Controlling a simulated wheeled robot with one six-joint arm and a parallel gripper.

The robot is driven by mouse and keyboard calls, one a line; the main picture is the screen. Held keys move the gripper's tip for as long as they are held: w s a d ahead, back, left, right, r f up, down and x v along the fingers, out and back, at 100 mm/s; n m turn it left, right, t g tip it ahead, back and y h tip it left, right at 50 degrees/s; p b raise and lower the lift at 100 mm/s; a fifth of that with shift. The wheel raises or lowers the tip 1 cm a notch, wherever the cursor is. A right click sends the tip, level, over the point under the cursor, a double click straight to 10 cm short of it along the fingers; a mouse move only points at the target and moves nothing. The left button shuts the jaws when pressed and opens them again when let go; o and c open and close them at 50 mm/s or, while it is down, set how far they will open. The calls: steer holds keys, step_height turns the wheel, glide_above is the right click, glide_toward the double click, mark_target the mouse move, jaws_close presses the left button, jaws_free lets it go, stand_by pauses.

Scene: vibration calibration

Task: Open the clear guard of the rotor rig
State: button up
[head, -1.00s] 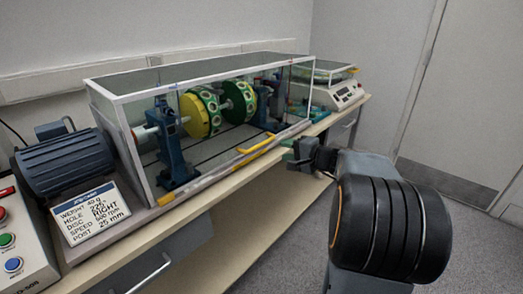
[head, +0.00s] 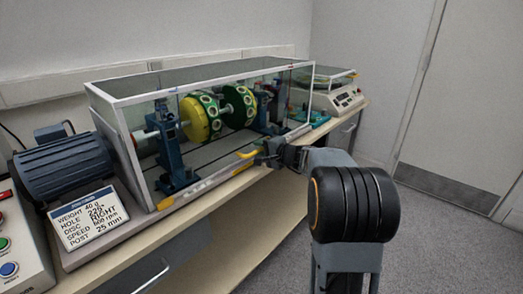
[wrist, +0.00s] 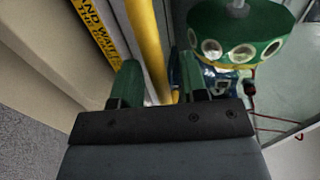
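The clear guard (head: 200,84) is a long glass box with a white frame. It sits shut over the rotor rig in the head view. Inside are two yellow-green discs with round holes, on a shaft (head: 152,134) between blue posts. A yellow handle bar (head: 247,154) runs low along the guard's front; in the wrist view it is a yellow bar (wrist: 147,45). My gripper (head: 266,153) is at the handle's right part. In the wrist view its two green fingers (wrist: 159,86) are apart, with the bar between them. I cannot tell whether they touch it.
A blue motor (head: 65,165) and a text placard (head: 90,216) stand left of the guard, with a button box (head: 20,250) nearer. A white balance (head: 338,98) stands beyond the guard's right end. Open floor (head: 430,215) lies to the right.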

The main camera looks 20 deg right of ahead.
steer(key=shift+c, duration=0.5)
jaws_close()
